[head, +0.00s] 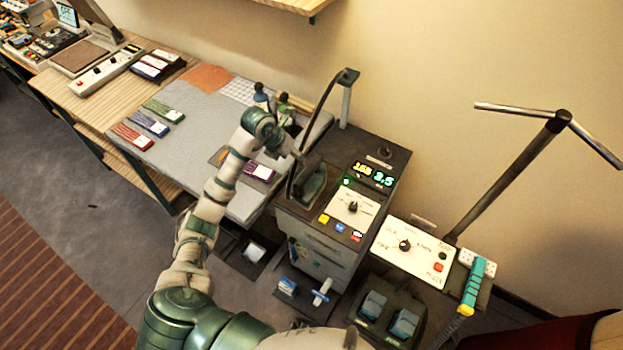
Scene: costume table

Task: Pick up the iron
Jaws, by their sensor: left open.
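The iron (312,186) appears as a dark, pointed shape on the left part of the dark station top. A dark cord arches up from its area to a post behind it. My left arm reaches up from the bottom, and my left gripper (296,152) is open just above and left of the iron, close to its back end. The gripper partly hides that end, and I cannot tell whether they touch. My right gripper is out of view.
The station (318,239) has a lit display and a dial panel (349,206) right of the iron. A white control box (411,250) and a turquoise-handled tool (473,287) stand at right.

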